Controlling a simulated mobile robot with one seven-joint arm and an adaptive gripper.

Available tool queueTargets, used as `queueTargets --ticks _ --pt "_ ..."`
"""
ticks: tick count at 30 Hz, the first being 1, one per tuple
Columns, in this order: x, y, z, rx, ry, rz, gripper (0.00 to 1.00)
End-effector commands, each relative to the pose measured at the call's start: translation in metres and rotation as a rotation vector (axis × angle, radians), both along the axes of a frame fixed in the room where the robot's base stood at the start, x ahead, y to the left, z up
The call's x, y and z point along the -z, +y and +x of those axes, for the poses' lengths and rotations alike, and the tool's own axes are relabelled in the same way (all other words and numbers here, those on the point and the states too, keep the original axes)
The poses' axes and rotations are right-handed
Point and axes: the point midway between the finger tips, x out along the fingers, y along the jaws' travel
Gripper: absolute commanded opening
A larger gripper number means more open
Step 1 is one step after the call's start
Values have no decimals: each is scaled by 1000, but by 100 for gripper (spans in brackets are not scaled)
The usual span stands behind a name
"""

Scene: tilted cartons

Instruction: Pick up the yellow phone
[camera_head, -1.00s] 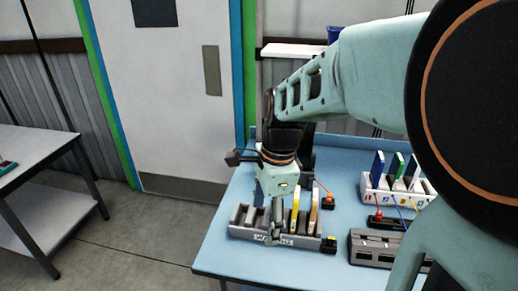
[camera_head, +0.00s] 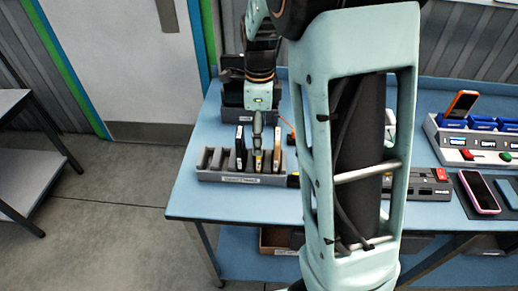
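The grey slotted rack (camera_head: 208,175) stands at the left front of the blue table. The yellow phone (camera_head: 258,163) stands upright in it and shows only as a small yellow patch below my gripper (camera_head: 257,147); most of it is hidden. My gripper points down at the rack from above, its fingers between a dark phone (camera_head: 240,149) on the left and a tan-orange phone (camera_head: 277,149) on the right. I cannot tell whether the fingers touch the yellow phone or how far apart they are.
My arm blocks the middle of the table. A white station with an orange phone (camera_head: 462,104) stands at the right, and a pink-edged phone (camera_head: 479,191) lies near the right front. A dark bin (camera_head: 238,115) is behind the rack. The rack's left slots look empty.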

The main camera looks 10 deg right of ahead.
Motion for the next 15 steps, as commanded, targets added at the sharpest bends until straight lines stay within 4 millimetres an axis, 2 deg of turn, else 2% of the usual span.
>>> queueTargets --ticks 7,15 --pt "20 1 -3 -1 2 1 72" --pt "58 2 -8 0 2 0 72"
